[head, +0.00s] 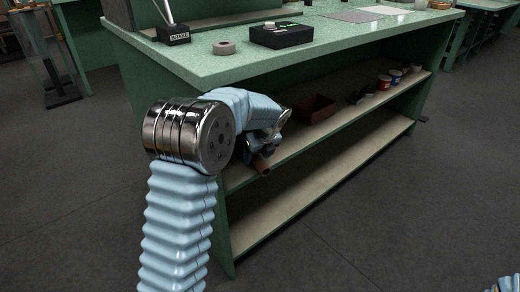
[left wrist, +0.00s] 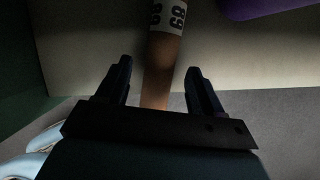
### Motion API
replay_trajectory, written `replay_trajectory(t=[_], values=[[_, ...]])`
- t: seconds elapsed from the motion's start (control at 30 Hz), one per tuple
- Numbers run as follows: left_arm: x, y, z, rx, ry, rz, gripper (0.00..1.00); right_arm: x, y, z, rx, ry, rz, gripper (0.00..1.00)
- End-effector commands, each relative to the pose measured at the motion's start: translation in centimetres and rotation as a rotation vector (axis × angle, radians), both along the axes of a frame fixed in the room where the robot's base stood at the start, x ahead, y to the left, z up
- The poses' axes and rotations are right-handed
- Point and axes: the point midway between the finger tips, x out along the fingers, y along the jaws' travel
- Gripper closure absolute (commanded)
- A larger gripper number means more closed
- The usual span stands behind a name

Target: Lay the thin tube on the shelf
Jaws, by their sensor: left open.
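The thin tube is brown with a white band bearing black digits. In the left wrist view the tube (left wrist: 162,75) runs over the pale shelf (left wrist: 80,60), its near end sticking out past the front edge. Its far end is cut off by the frame. My left gripper (left wrist: 158,80) is open, with one finger on each side of the tube and a gap to each. In the head view the tube's end (head: 261,165) shows just below my left gripper (head: 264,143), at the upper shelf (head: 345,126) of the green bench. Whether the tube rests fully on the shelf is hard to tell.
A dark brown bin (head: 311,108) and several small cans (head: 385,82) stand farther right on the upper shelf. A purple object (left wrist: 265,8) is right of the tube. The lower shelf (head: 320,180) looks empty. The benchtop (head: 190,62) overhangs the shelves.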

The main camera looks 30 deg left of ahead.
Motion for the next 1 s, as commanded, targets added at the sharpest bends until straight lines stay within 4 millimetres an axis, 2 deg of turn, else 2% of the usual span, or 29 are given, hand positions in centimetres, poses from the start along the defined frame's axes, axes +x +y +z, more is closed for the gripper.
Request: replay_trajectory(t=[0.2, 0.5, 0.9, 1.0], values=[[0.4, 0.5, -1.6, 0.001, -0.001, 0.0, 0.33, 0.0, 0.0, -0.3, 0.001, 0.001, 0.0, 1.0], [0.4, 0.6, -1.7, 0.0, 0.0, 0.001, 0.33, 0.0, 0.0, -0.2, 0.001, 0.001, 0.0, 1.0], [0.4, 0.6, -1.7, 0.0, 0.0, 0.0, 0.94, 0.0, 0.0, -0.3, 0.001, 0.001, 0.0, 1.0], [0.4, 0.6, -1.7, -0.001, -0.001, 0.0, 0.95, 0.0, 0.0, -0.2, 0.001, 0.001, 0.0, 1.0]])
